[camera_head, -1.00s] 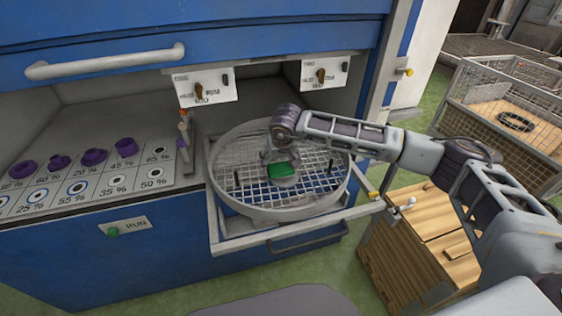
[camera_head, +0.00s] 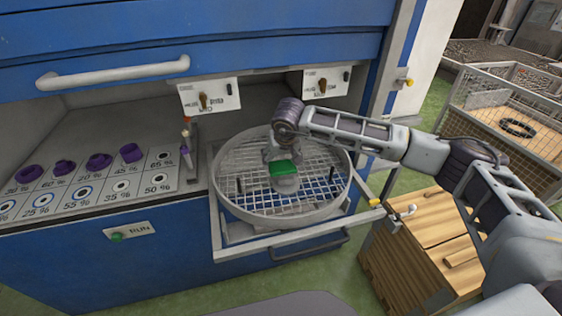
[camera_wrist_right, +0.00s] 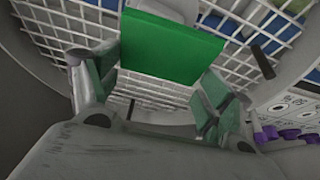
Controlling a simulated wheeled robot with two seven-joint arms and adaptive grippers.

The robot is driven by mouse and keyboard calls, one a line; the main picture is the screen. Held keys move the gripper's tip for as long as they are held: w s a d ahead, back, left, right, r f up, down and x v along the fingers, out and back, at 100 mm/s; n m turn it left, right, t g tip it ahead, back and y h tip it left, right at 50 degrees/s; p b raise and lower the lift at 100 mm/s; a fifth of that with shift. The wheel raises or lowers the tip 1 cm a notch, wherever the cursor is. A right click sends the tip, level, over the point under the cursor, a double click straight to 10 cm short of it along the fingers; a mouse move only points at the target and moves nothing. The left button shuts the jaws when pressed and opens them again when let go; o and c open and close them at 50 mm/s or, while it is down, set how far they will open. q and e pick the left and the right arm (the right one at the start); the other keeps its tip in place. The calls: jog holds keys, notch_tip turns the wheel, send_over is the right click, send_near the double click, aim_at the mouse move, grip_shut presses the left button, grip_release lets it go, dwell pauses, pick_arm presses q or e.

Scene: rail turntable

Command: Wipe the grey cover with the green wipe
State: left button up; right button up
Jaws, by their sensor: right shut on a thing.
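The green wipe (camera_head: 284,168) is in my right gripper (camera_head: 280,157), which points down over the round wire basket. In the right wrist view the green wipe (camera_wrist_right: 170,45) is a flat-faced green block just ahead of my right gripper (camera_wrist_right: 155,92), whose green-padded fingers stand on either side. The grey cover (camera_head: 286,187) seems to be the small rounded grey piece directly under the wipe in the head view. Whether wipe and cover touch cannot be told. My left gripper is not in view.
The round basket (camera_head: 231,207) with a grid floor and short dark pegs sits on a pulled-out drawer frame (camera_head: 300,241). Several purple pieces (camera_head: 98,161) stand on a percent-marked panel at left. A wooden crate (camera_head: 420,245) and a wire cage (camera_head: 515,105) stand at right.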

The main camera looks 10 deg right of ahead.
jog(key=shift+r+p, duration=0.3)
jog(key=shift+r, duration=0.6)
jog(key=shift+r+p, duration=0.4)
jog(key=shift+r, duration=0.6)
jog(key=shift+w+a, duration=0.1)
